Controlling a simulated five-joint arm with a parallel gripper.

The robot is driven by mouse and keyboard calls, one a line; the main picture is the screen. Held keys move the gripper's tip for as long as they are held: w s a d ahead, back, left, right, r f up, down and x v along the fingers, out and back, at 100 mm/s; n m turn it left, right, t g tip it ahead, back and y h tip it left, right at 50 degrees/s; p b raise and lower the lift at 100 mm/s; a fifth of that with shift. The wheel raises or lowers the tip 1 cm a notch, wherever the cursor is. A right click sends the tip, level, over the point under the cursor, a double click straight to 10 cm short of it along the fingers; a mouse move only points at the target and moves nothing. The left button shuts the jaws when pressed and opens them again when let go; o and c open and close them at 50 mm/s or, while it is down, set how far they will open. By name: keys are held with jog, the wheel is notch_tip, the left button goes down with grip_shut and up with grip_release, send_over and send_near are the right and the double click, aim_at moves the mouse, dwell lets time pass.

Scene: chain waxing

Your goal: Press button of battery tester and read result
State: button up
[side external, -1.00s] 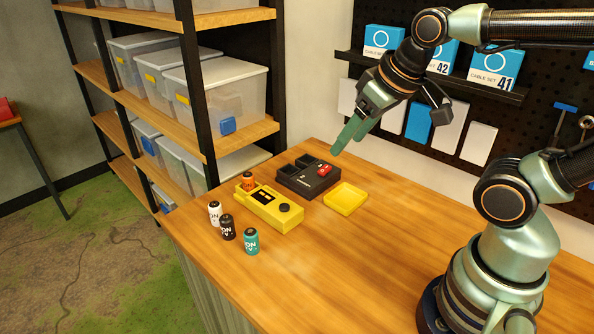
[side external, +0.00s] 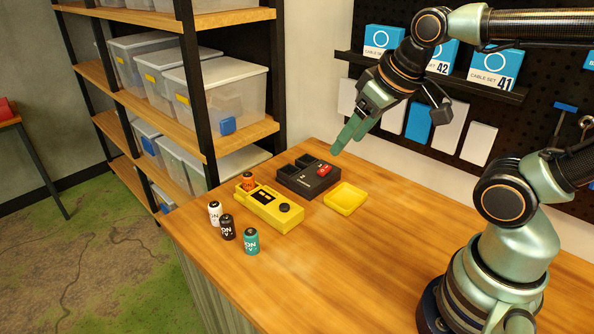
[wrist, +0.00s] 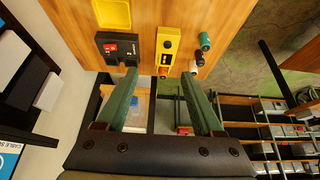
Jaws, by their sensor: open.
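The yellow battery tester (side external: 269,207) lies on the wooden table, with a dark round button (side external: 285,208) at one end and a dark display (side external: 264,197). An orange battery (side external: 248,181) stands at its other end. The tester also shows in the wrist view (wrist: 168,47). The reading on the display is too small to make out. My gripper (side external: 344,143) is open and empty, above the table's back edge beyond the black case, apart from the tester. In the wrist view my gripper's two green fingers (wrist: 160,85) are spread wide.
White (side external: 214,213), black (side external: 227,228) and teal (side external: 251,241) batteries stand left of the tester. A black case (side external: 309,178) holding a red item and a yellow tray (side external: 345,199) sit behind and right of it. The front table is clear. A shelf (side external: 240,134) stands left.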

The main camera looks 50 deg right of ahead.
grip_shut()
dwell(1.9)
